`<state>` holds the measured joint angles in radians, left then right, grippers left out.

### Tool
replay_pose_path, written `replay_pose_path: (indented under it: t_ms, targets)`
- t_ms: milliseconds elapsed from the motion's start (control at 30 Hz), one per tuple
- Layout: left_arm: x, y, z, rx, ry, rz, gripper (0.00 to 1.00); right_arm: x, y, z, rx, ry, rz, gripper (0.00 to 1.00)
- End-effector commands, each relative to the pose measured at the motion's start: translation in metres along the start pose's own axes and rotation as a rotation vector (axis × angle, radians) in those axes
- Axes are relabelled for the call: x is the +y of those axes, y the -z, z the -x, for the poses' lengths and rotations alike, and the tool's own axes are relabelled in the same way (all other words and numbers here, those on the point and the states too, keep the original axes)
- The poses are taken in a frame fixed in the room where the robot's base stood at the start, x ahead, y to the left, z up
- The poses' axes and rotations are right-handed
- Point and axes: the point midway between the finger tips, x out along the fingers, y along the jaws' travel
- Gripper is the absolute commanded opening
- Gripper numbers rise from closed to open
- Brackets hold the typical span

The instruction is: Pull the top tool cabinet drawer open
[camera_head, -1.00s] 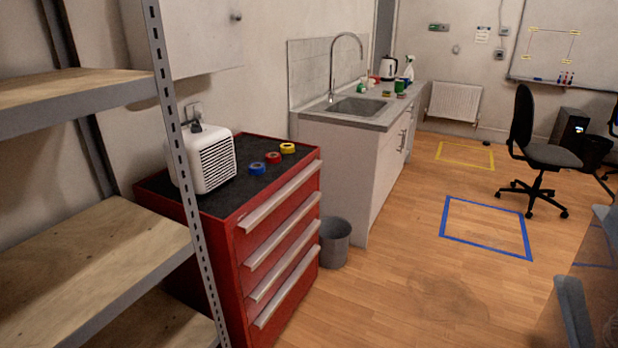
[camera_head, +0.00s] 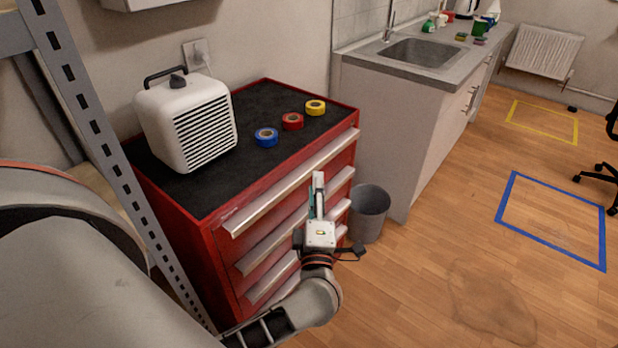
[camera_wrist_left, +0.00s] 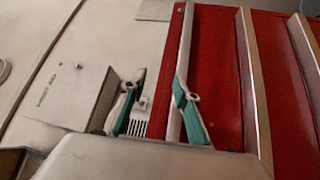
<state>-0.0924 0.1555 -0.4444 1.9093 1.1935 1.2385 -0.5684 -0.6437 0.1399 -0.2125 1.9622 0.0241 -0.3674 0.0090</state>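The red tool cabinet (camera_head: 190,235) stands at centre left in the head view, with several drawers that all look shut. The top drawer's long pale handle (camera_head: 270,197) runs along its front upper edge. My left gripper (camera_head: 318,182) is in front of the drawer fronts, its tips just below the right half of that handle in the picture. In the left wrist view its teal-padded fingers (camera_wrist_left: 155,100) are apart, and a pale handle strip (camera_wrist_left: 184,50) passes close to the right finger. I cannot tell whether they touch. My right gripper is in neither current view.
A white heater (camera_head: 185,120) and several tape rolls (camera_head: 292,122) sit on the cabinet top. A grey bin (camera_head: 369,215) stands on the floor right of the cabinet, beside the sink unit (camera_head: 400,130). A shelf post (camera_head: 90,130) is at left.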

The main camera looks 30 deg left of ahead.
Motion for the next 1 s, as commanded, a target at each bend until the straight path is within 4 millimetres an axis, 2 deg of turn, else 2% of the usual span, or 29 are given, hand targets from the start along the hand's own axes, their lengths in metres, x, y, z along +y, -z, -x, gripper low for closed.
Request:
replay_pose_path:
  t_ms: [100,233,367,733,1000]
  targets:
    - [-0.021,0.003,-0.006,0.061,0.114,0.085,0.31,-0.001,-0.005,0.000,-0.006,0.002,-0.001,0.00]
    - [-0.035,0.005,-0.008,0.092,0.182,0.126,0.31,-0.003,-0.009,0.001,-0.011,0.003,-0.002,0.00]
    - [-0.039,0.006,-0.018,0.099,0.196,0.133,0.31,-0.003,-0.011,0.001,-0.014,0.004,-0.002,0.00]
    - [-0.049,0.011,-0.070,0.100,0.193,0.132,0.31,-0.003,-0.010,-0.001,-0.012,0.003,-0.002,0.00]
    - [-0.052,0.012,-0.083,0.099,0.194,0.133,0.31,-0.003,-0.010,-0.001,-0.011,0.003,-0.002,0.00]
